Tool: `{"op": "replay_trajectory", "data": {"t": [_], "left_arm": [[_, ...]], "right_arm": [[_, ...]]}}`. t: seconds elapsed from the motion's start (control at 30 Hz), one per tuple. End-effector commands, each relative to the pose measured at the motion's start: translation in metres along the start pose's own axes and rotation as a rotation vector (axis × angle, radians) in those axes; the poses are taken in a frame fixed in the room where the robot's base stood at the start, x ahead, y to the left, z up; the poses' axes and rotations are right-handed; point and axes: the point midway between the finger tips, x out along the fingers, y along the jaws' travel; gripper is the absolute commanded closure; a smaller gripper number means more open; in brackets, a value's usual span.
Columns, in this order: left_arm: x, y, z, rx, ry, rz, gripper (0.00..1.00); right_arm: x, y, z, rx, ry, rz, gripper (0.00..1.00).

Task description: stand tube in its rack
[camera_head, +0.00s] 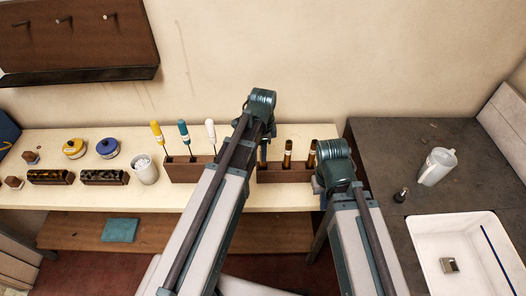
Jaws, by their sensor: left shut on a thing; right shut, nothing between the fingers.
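The tube rack (284,175) is a dark brown wooden block near the right end of the cream bench. Brown tubes with pale bands stand upright in it, one in the middle (287,154) and one to its right (311,154). My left gripper (268,132) is over the rack's left end, mostly hidden by its own arm. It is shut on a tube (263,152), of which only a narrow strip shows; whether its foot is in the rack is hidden. My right gripper (319,187) is shut and empty by the rack's right end, partly hidden by its wrist.
A tool block (186,169) with yellow, teal and white handled tools stands left of the rack. A white cup (145,169), jars and small blocks are further left.

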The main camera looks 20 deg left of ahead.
Motion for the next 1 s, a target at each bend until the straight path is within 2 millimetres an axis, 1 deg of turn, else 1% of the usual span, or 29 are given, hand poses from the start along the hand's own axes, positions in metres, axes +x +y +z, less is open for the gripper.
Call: {"op": "replay_trajectory", "data": {"t": [0.77, 0.8, 0.97, 1.0], "left_arm": [[0.020, 0.000, 0.000, 0.000, 0.000, 0.000, 1.00], [0.018, 0.000, 0.000, 0.000, 0.000, 0.000, 0.66], [0.018, 0.000, 0.000, 0.000, 0.000, 0.000, 0.37], [0.018, 0.000, 0.000, 0.000, 0.000, 0.000, 0.37]], "right_arm": [[0.020, -0.002, -0.001, 0.001, 0.000, 0.000, 1.00], [0.018, -0.002, -0.001, 0.001, 0.000, 0.000, 1.00], [0.018, -0.002, -0.001, 0.001, 0.000, 0.000, 1.00], [0.018, -0.002, -0.001, 0.001, 0.000, 0.000, 1.00]]}}
